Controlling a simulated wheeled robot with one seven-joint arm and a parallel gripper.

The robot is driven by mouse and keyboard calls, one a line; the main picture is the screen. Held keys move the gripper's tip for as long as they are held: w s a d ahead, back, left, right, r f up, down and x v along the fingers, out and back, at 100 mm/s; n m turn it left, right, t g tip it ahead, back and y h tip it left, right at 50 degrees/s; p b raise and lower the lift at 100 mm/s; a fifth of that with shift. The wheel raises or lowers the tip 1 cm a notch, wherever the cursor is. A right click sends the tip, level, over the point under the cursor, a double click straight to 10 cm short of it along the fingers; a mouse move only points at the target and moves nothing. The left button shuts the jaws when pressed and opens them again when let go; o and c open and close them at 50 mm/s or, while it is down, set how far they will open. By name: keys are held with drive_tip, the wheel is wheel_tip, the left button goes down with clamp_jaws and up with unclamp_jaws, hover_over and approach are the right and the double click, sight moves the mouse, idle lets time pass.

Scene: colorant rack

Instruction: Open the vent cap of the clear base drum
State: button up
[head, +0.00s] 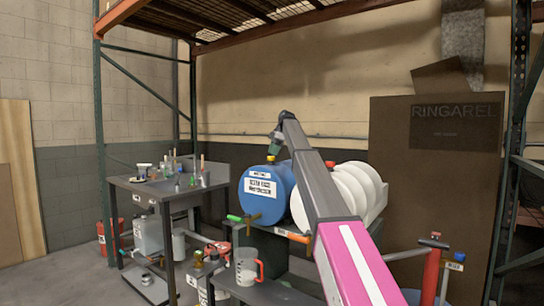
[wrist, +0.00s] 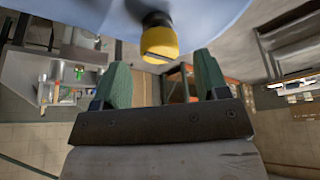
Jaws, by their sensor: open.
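A blue drum (head: 268,193) with a white label lies on its side on a stand; the label is too small to read surely. A yellow cap (head: 271,158) sits on top of it, just below my gripper (head: 275,142). In the wrist view, the yellow cap (wrist: 159,42) on its dark neck is just beyond the tips of my gripper (wrist: 161,62), roughly between the two green fingers. The fingers are open and empty. A white ribbed drum (head: 352,187) with a red cap (head: 330,164) lies beside the blue drum, partly hidden by my arm. Which drum holds clear base, I cannot read.
A steel bench (head: 165,186) with small bottles stands left. A clear jug (head: 246,267) with a red handle is below the blue drum's tap (head: 252,219). Rack posts frame the space.

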drive_tip(key=v, duration=0.8)
